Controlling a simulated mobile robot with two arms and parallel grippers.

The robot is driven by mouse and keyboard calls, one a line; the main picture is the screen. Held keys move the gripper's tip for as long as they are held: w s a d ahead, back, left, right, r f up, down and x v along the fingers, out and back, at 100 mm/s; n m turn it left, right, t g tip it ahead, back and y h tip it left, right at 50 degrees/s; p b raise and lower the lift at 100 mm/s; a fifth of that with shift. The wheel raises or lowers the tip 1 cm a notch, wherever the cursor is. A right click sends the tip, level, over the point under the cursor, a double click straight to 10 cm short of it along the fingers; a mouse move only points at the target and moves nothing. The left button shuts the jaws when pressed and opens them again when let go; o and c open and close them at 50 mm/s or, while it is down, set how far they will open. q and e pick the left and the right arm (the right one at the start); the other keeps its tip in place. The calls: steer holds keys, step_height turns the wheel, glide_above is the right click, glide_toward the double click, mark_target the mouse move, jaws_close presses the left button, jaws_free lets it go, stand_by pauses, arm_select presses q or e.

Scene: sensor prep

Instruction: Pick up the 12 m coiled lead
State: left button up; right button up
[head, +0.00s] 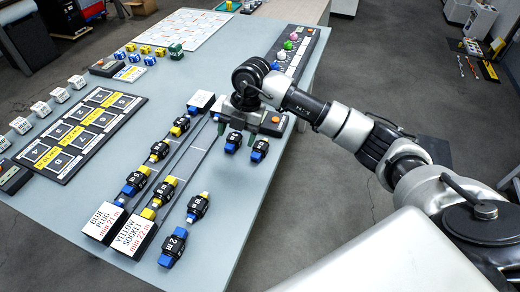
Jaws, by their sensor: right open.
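Several black coiled leads with blue or yellow ends lie on the grey-blue table. One blue-ended lead (172,248) near the front has a label that looks like "2 m"; I cannot tell whether a digit stands before the 2. Two blue-ended leads, one on the left (232,142) and one on the right (259,150), lie just in front of my right gripper (248,124). Their labels are too small to read surely. My right gripper is open, pointing down, with nothing visibly held. My left gripper is out of view.
Two long racks with leads end at the "BLUE PLUG" sign (103,222) and the "YELLOW SOCKET" sign (134,238). A black numbered board (62,158) lies at left. A panel with coloured knobs (298,48) stands behind my right arm. The front right tabletop is bare.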

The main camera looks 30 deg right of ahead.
mark_target(260, 146)
steer(key=d+h, duration=0.1)
steer(key=d, duration=0.1)
steer(key=d+m+h, duration=0.1)
steer(key=d, duration=0.1)
steer(key=d+r+h, duration=0.1)
steer(key=d, duration=0.1)
steer(key=shift+w+m+g, duration=0.25)
steer(key=shift+m+g, duration=0.05)
step_height(260, 146, down, 5)
steer(key=f, duration=0.3)
steer(key=f+p, duration=0.1)
steer(key=shift+s+d+f, duration=0.2)
steer(key=shift+s+d, duration=0.05)
steer(key=shift+d, duration=0.05)
steer(key=shift+f, duration=0.45)
steer(key=c, duration=1)
steer(key=shift+c, duration=0.2)
steer(key=shift+r, duration=0.15)
